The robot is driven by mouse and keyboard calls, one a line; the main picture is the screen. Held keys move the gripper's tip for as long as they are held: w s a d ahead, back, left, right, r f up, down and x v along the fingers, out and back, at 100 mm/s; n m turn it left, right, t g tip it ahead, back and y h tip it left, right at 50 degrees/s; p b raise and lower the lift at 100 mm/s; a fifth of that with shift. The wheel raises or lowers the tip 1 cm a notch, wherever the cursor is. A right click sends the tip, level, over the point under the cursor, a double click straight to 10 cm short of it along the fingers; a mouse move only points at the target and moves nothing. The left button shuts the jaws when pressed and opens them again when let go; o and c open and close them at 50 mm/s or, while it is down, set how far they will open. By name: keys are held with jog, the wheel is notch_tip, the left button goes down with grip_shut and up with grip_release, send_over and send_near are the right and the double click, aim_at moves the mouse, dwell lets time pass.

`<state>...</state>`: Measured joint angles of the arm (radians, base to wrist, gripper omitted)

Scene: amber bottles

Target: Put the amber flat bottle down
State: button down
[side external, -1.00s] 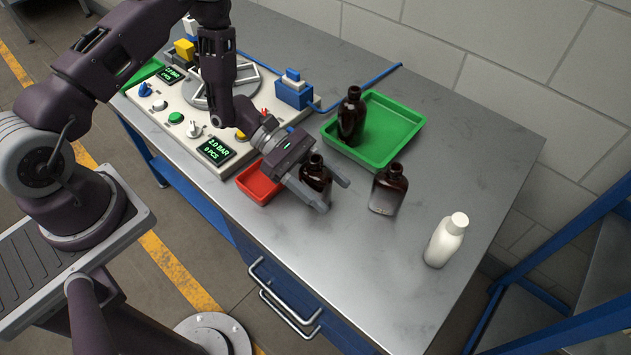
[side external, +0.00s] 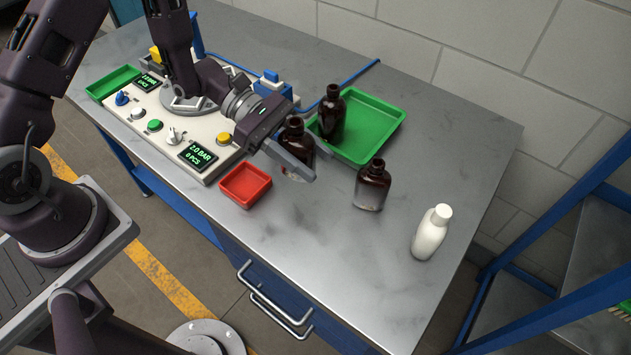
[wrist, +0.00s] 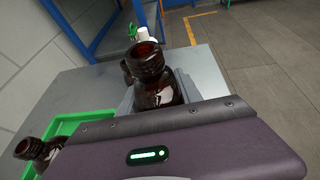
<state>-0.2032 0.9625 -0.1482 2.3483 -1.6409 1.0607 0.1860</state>
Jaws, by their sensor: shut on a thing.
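My gripper (side external: 298,168) is shut on the amber flat bottle (side external: 296,132), a dark brown bottle with a short neck. It is upright, just left of the green tray's near-left corner. The fingers hide part of its body, and I cannot tell whether its base touches the bench. In the wrist view, the held bottle's open mouth and shoulder (wrist: 158,90) rise beyond the gripper housing.
A similar amber bottle (side external: 332,115) stands in the green tray (side external: 385,135). Another amber bottle (side external: 373,185) and a white bottle (side external: 432,232) stand on the bench. A red tray (side external: 245,198) and control panel (side external: 165,140) lie left. The front bench is clear.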

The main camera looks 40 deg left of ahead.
jog(key=shift+r, duration=0.45)
jog(key=shift+d+r, duration=0.1)
jog(key=shift+d, duration=0.05)
jog(key=s+d+m+g, duration=0.1)
jog(key=s+d, duration=0.3)
jog(key=d, duration=0.6)
jog(key=s+d+m+g, duration=0.1)
jog(key=s+d, duration=0.3)
jog(key=d, duration=0.7)
jog(key=f, duration=0.9)
jog(key=shift+s+d+f, duration=0.25)
jog(key=shift+d+f, duration=0.15)
jog(key=shift+f, duration=0.15)
